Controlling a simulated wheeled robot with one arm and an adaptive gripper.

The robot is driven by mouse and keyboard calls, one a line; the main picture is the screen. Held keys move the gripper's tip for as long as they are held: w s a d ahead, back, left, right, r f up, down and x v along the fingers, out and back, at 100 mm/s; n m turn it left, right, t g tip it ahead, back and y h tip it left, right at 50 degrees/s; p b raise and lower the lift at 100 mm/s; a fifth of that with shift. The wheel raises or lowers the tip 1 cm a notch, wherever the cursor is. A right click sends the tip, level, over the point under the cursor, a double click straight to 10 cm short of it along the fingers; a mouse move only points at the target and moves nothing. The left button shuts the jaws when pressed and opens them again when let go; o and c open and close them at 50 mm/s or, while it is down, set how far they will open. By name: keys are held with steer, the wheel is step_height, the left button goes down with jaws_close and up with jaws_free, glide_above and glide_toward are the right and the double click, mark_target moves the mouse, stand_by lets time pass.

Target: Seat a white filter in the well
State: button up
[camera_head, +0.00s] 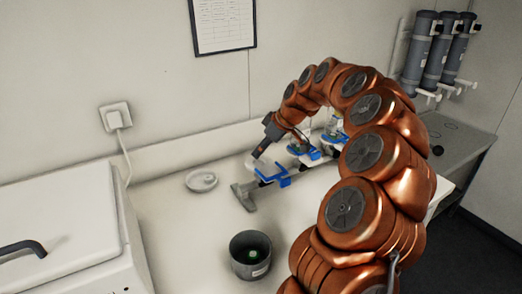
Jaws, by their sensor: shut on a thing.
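My gripper (254,165) is a dark shape at the end of my copper arm, pointing down over the near-left end of a grey rail stand. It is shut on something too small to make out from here. The grey stand (243,197) carries several stations with blue clamps (271,176) in a row running back to the right. My arm partly hides the far stations. I cannot tell which part is the well, and no white filter shows clearly. A white round dish (201,181) lies on the bench left of the gripper.
A dark grey cup (250,258) with a small green thing inside stands at the front of the white bench (190,235). A white box with a dark handle (65,230) fills the left. A white plug (115,116) and cord are on the wall. Grey cylinders (437,55) hang at right.

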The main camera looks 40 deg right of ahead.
steer(key=shift+f+b, duration=0.85)
steer(key=shift+f+b, duration=0.5)
steer(key=shift+b, duration=0.4)
stand_by(0.7)
steer(key=o, duration=0.8)
steer(key=v, duration=1.2)
